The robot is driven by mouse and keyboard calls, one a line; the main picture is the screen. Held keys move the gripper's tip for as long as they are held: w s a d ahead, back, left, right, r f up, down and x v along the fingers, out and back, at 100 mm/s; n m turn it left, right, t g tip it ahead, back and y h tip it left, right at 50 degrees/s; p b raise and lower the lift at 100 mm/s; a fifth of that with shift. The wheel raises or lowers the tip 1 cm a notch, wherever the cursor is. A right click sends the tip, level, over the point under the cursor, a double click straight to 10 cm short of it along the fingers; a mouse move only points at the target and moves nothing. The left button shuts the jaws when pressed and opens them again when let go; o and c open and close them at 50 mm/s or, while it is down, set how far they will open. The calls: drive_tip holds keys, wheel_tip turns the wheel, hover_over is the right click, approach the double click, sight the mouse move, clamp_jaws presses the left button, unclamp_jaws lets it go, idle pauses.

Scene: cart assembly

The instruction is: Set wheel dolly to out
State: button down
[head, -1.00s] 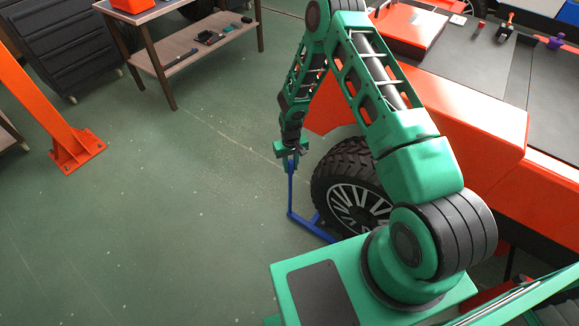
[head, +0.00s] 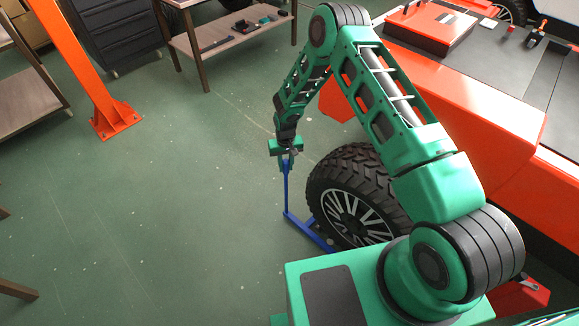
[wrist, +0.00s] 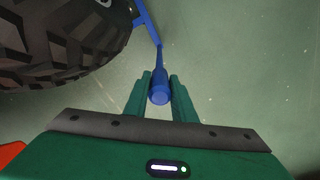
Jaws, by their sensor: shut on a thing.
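The blue wheel dolly (head: 287,197) stands on the green floor, with an upright handle and a low frame beside the wheel. My gripper (head: 287,155) is shut on the top of the handle. In the wrist view the round blue handle end (wrist: 160,96) sits between the two green fingers of my gripper (wrist: 160,92). A large black wheel with a spoked rim (head: 352,197) stands upright on or against the dolly frame. The frame's far part is hidden behind the wheel and my base. The wheel also shows in the wrist view (wrist: 60,45).
The orange cart body (head: 450,95) is to the right of the wheel. An orange post (head: 85,70) stands at the left, and a workbench (head: 225,38) and black drawer cabinet (head: 115,35) are at the back. The floor left of the dolly is clear.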

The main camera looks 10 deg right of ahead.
drive_tip(key=shift+s+a, duration=0.15)
drive_tip(key=shift+a, duration=0.2)
drive_tip(key=c, duration=1.5)
unclamp_jaws()
drive_tip(key=shift+a, duration=0.1)
wheel_tip(320, 180, up, 11)
drive_tip(key=shift+f, duration=0.1)
